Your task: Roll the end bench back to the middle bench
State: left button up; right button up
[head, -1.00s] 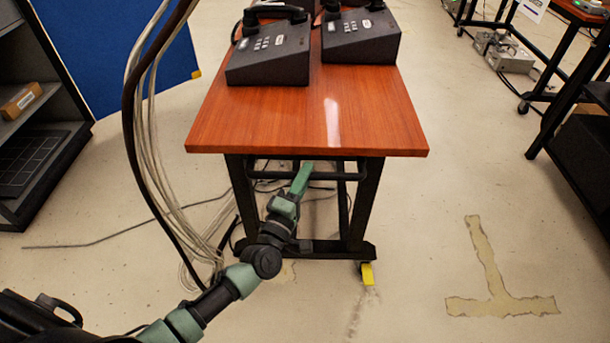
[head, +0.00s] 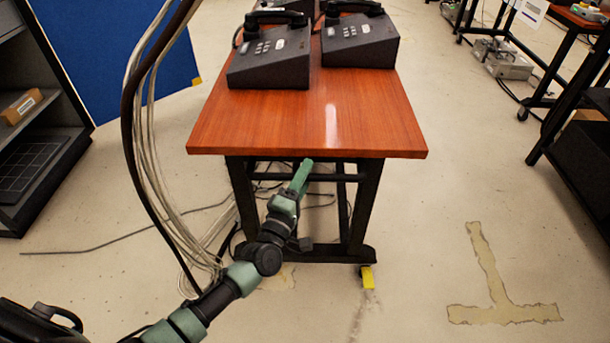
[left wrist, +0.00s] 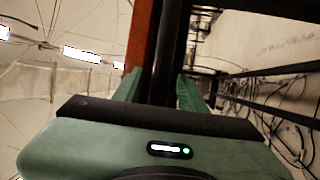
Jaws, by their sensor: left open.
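The end bench (head: 290,125) has a red-brown wooden top and a black metal frame, and it stands right ahead of me. A black handle bar (head: 330,177) runs under the near edge of its top. My left gripper (head: 303,172) is at this bar, pointing away from me. In the left wrist view my open fingers (left wrist: 158,90) lie on either side of the black bar (left wrist: 166,55); I cannot tell whether they touch it. A yellow caster pedal (head: 368,277) shows at the near right foot. The middle bench cannot be made out clearly. My right gripper is out of view.
Dark desk phones (head: 268,62) (head: 358,42) stand on the bench top. Cables (head: 185,205) hang and lie left of the bench. A dark shelf (head: 40,130) and blue panel (head: 115,50) are at the left. The floor is open around the T-shaped floor mark (head: 490,275).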

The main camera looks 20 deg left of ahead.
pick_arm(q)
jog(key=shift+s+f, duration=0.15)
jog(key=shift+s, duration=0.35)
jog(key=v, duration=0.6)
jog(key=shift+s, duration=0.35)
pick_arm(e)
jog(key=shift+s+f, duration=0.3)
pick_arm(q)
jog(key=shift+a, duration=0.1)
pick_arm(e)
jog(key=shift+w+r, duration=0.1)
